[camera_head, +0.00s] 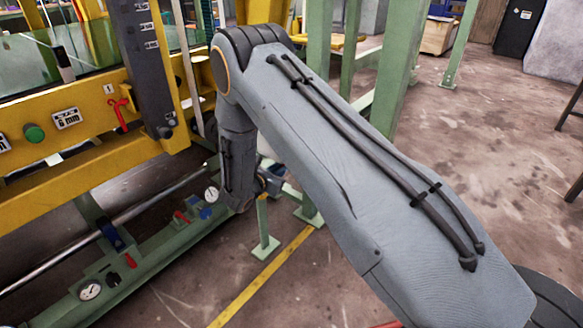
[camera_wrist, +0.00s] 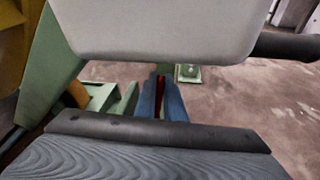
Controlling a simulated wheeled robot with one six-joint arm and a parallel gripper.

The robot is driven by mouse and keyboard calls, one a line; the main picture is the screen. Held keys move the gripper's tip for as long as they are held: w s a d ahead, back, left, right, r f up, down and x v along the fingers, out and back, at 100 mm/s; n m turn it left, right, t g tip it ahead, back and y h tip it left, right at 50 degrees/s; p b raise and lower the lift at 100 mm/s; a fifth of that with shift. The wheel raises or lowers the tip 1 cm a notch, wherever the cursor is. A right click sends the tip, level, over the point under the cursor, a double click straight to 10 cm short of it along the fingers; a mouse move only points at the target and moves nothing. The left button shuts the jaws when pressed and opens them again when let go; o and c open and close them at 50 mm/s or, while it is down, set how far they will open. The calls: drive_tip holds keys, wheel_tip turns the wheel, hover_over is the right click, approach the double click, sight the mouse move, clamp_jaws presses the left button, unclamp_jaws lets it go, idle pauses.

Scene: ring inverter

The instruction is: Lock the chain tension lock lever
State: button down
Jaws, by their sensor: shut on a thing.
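In the wrist view my gripper (camera_wrist: 161,98) shows as two blue fingers close together. They are shut on a narrow red part (camera_wrist: 160,83), of which only a thin strip shows between them. It looks like a lever handle, but most of it is hidden by the fingers, so I cannot tell its angle. In the head view my grey arm hides most of the area around the gripper, and the held part cannot be made out there. A red lever (camera_head: 119,112) sits on the yellow frame at the left, clear of my arm.
The yellow machine frame (camera_head: 75,146) stands at the left, with a green button (camera_head: 34,133). A green lower beam (camera_head: 160,249) carries gauges and red-handled valves. Green posts (camera_head: 401,65) stand behind my arm. The floor at the right is mostly open.

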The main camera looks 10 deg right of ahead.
drive_tip(key=c, duration=2.1)
unclamp_jaws()
drive_tip(key=shift+a, duration=0.1)
drive_tip(key=shift+p+v, duration=0.85)
drive_tip(key=shift+v, duration=3)
drive_tip(key=shift+c, duration=0.4)
